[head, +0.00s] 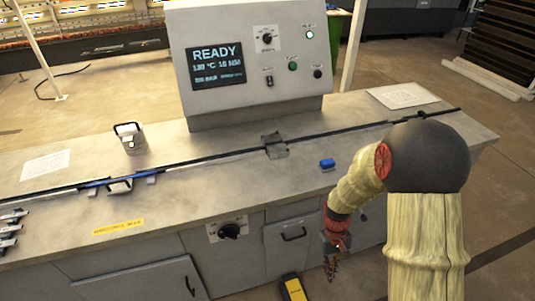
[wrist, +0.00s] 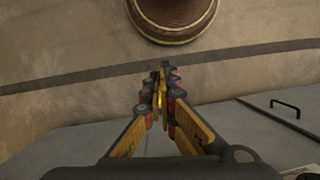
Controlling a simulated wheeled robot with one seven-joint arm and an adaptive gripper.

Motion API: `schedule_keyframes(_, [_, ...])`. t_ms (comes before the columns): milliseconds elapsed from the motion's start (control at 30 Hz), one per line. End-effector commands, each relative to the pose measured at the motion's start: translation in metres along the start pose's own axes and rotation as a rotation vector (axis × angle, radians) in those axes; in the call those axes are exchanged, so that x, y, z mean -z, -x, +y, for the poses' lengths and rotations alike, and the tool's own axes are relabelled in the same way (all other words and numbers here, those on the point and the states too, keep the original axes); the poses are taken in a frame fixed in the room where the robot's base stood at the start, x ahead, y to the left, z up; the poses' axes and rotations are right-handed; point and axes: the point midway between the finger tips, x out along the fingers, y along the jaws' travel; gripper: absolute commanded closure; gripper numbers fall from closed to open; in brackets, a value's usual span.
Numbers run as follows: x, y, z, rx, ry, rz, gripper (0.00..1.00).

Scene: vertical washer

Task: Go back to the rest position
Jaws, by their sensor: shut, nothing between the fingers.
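My gripper (head: 331,268) hangs low in front of the workbench cabinets at the end of my bent arm, fingers pointing down. In the wrist view my gripper (wrist: 161,88) shows its yellow and dark fingers together, with nothing between them. The wrist view also shows floor, a dark line across it and a round brown part at the top that I take to be my own base. The workbench (head: 240,185) runs across the head view, and my gripper is below its top edge and apart from it.
A control box with a lit READY screen (head: 217,68) stands on the bench. A small blue block (head: 327,165) and a white container (head: 130,138) sit on top. A round black knob (head: 229,231) and door handles (head: 294,234) stick out in front. A yellow-black object (head: 293,288) is below.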

Motion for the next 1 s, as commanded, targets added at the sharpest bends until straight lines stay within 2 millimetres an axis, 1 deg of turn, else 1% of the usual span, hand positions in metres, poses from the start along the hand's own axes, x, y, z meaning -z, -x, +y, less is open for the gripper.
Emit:
schedule_keyframes(33, [-0.009, 0.022, -0.002, -0.002, -0.025, 0.024, 1.0])
schedule_keyframes(100, [-0.024, 0.047, -0.005, -0.002, -0.061, 0.048, 1.0])
schedule_keyframes(300, [-0.067, 0.11, -0.015, -0.001, -0.14, 0.132, 1.0])
schedule_keyframes(500, [-0.109, 0.159, -0.025, 0.002, -0.184, 0.241, 1.0])
schedule_keyframes(700, [-0.147, 0.199, -0.034, -0.003, -0.19, 0.383, 1.0])
schedule_keyframes(900, [-0.177, 0.24, -0.04, -0.016, -0.189, 0.564, 1.0])
schedule_keyframes(1000, [-0.189, 0.261, -0.042, -0.024, -0.187, 0.651, 1.0])
